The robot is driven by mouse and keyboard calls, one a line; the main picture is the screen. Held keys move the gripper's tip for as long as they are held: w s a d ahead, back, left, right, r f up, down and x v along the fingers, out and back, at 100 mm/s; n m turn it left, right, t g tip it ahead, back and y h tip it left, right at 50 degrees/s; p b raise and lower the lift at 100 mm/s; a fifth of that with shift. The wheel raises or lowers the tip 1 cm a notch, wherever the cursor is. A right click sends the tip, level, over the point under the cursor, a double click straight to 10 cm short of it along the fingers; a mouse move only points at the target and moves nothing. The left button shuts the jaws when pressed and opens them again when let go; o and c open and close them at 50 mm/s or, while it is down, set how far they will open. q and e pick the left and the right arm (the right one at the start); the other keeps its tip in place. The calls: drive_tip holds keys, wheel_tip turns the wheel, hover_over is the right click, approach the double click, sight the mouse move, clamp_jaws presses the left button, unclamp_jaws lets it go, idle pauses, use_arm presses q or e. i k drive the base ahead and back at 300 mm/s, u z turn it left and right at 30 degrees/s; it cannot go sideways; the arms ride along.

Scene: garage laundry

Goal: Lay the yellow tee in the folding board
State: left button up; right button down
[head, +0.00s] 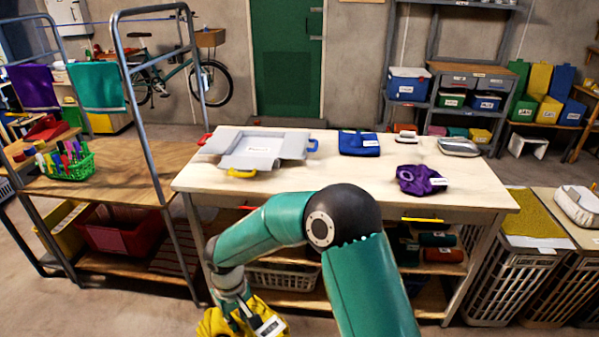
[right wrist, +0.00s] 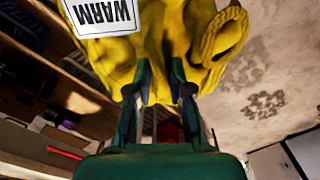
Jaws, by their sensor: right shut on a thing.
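The yellow tee (head: 212,323) hangs bunched at the bottom of the head view, low in front of the table. My right gripper (head: 246,318) is shut on it. In the right wrist view the tee (right wrist: 175,35) fills the top, with a white "WARM" tag, and the fingers (right wrist: 160,85) of the right gripper press into the cloth. The grey folding board (head: 250,148) lies on the left part of the table, with red, blue and yellow handles. No garment shows on it. My left gripper is not in view.
The wooden table (head: 340,190) also bears a blue folded cloth (head: 359,143), a purple cloth (head: 421,180) and a grey folded item (head: 459,147). A metal rack (head: 150,130) stands left, laundry baskets (head: 510,275) right. The table's front middle is clear.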

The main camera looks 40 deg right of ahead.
sight(257, 149)
drive_tip(key=z, duration=0.25)
drive_tip(key=i, duration=0.8)
drive_tip(key=z, duration=0.25)
drive_tip(key=k, duration=0.9)
drive_tip(key=z, duration=0.2)
drive_tip(key=i, duration=0.9)
drive_tip(key=u, duration=0.1)
